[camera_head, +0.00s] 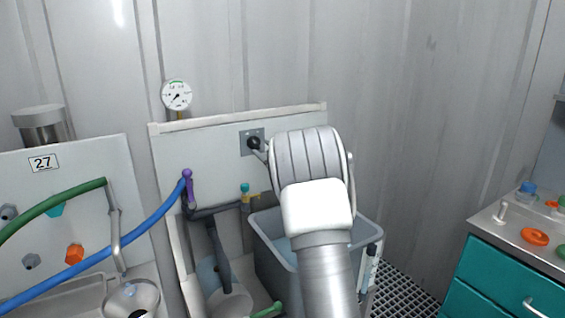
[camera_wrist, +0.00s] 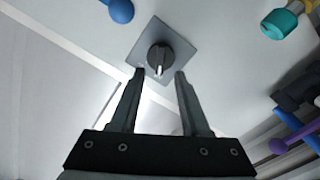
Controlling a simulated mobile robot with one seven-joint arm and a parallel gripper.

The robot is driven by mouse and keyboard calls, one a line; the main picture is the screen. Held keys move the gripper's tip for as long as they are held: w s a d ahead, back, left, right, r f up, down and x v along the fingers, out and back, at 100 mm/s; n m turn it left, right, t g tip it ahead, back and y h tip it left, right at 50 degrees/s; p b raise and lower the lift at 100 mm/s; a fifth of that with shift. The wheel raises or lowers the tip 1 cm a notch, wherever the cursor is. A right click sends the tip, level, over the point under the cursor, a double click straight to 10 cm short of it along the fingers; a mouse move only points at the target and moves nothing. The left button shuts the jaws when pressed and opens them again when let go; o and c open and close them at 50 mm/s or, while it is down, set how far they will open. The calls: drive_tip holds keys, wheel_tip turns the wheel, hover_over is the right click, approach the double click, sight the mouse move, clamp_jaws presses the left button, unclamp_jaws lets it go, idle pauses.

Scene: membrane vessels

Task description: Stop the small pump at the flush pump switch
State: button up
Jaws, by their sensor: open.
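The flush pump switch is a black rotary knob (camera_wrist: 158,60) with a white pointer mark, on a grey square plate (camera_wrist: 178,38) on the pale panel. In the head view the knob (camera_head: 253,143) shows on its plate (camera_head: 244,136), just left of my arm. My gripper (camera_wrist: 160,74) is open, its two dark fingers pointing at the knob from either side in the wrist picture. The fingertips look near the plate's lower edge; I cannot tell whether they touch anything. In the head view my wrist hides the fingers. The small pump cannot be made out for certain.
A pressure gauge (camera_head: 176,95) stands above the panel. A blue hose (camera_head: 130,243) and a green hose (camera_head: 50,205) run at left. A grey tub (camera_head: 268,262) stands below my arm. A teal cabinet (camera_head: 500,280) with small parts on top is at right.

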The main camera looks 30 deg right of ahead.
drive_tip(key=s+p, duration=0.1)
drive_tip(key=s, duration=1.2)
drive_tip(key=shift+d, duration=0.2)
drive_tip(key=shift+r, duration=0.1)
drive_tip(key=s+a+r+m+g+h, duration=0.45)
drive_tip(key=s+a, duration=0.25)
drive_tip(key=s, duration=0.2)
drive_tip(key=s+a+f+m+g+y, duration=0.1)
drive_tip(key=s+a+f+g, duration=0.15)
drive_tip(key=s+a, duration=0.45)
drive_tip(key=s+a+f+g+y+p, duration=0.1)
drive_tip(key=s+a+g+y, duration=0.2)
drive_tip(key=s, duration=0.8)
drive_tip(key=s+a+f+m+g, duration=0.1)
drive_tip(key=s+a+f+g, duration=0.1)
drive_tip(key=s+a, duration=0.6)
wheel_tip(320, 180, up, 17)
drive_tip(key=s+d+p, duration=0.1)
drive_tip(key=d+p, duration=0.1)
drive_tip(key=p, duration=1.5)
drive_tip(key=shift+r, duration=0.1)
